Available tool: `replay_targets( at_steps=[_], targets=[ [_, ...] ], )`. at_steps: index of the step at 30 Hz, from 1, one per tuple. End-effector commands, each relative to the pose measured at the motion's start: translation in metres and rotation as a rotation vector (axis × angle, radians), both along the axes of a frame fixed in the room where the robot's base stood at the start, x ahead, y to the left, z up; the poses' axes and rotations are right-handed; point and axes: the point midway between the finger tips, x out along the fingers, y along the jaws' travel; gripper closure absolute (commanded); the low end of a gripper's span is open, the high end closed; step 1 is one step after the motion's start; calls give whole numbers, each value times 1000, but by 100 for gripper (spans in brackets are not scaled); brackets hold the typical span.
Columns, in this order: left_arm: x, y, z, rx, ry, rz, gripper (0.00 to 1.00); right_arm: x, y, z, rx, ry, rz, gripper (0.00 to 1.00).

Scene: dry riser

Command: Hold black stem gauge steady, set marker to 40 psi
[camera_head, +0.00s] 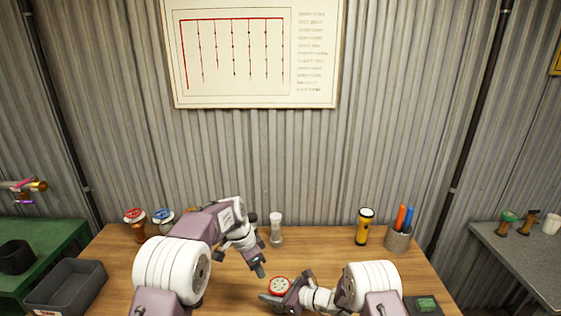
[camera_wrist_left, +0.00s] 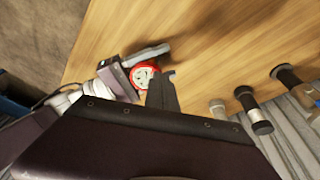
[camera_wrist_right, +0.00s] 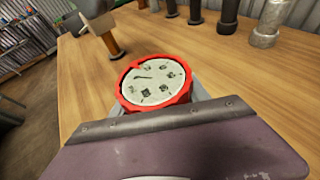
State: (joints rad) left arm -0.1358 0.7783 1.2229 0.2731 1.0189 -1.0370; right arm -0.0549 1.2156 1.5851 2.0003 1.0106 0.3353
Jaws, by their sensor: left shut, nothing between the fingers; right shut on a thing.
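A round gauge with a red rim and a pale face (camera_head: 280,286) is at the front middle of the table. Its face, with a dark needle and several dark marks, is large in the right wrist view (camera_wrist_right: 155,82); it also shows in the left wrist view (camera_wrist_left: 143,74). I cannot read its numbers, and its stem is hidden. My right gripper (camera_head: 284,296) is shut on this gauge. My left gripper (camera_head: 259,270) is shut and empty, pointing down just behind and left of the gauge, apart from it.
A dark bin (camera_head: 68,287) is at left, a green-screened device (camera_head: 426,305) at front right.

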Motion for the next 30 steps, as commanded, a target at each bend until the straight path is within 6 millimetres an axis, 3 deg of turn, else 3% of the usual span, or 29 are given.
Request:
replay_targets(
  at_steps=[8, 15, 19, 23, 30],
  targets=[
    [0, 0, 2, 1, 0, 0, 100, 1, 0, 1, 1, -2, -1, 100],
    [-32, -23, 14, 2, 6, -2, 100, 1, 0, 1, 1, -2, -1, 100],
    [-35, -24, 14, 2, 8, 0, 100, 1, 0, 1, 2, -1, -1, 100],
    [-35, -25, 3, 2, 11, 1, 100, 1, 0, 1, 2, -1, -1, 100],
    [-36, -26, -33, 2, 12, 0, 100, 1, 0, 1, 2, -1, -1, 100]
  ],
)
